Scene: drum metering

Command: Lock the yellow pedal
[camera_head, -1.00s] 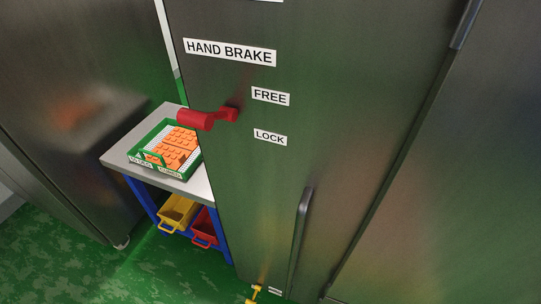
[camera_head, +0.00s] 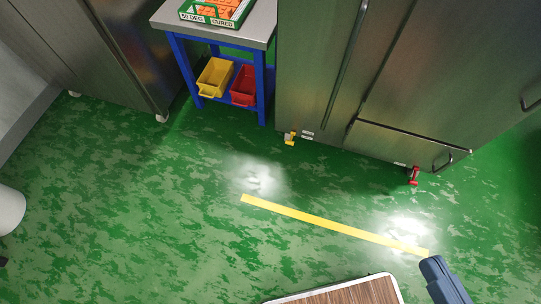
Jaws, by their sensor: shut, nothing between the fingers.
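The yellow pedal (camera_head: 290,138) is small and sits low at the front foot of the steel cabinet (camera_head: 310,70), just above the green floor. Small white labels (camera_head: 307,134) are beside it, too small to read. Whether the pedal is up or down cannot be told from this height. Nothing touches it. My gripper's fingers do not show; only a blue-grey part that looks like my arm enters at the bottom right, far from the pedal.
A red pedal (camera_head: 413,176) stands farther right at the cabinet's foot. A blue-legged table (camera_head: 262,30) to the left holds a yellow bin (camera_head: 215,77) and a red bin (camera_head: 244,86) below. A yellow floor line (camera_head: 330,224) crosses open green floor. A wood-topped surface (camera_head: 345,294) shows at the bottom.

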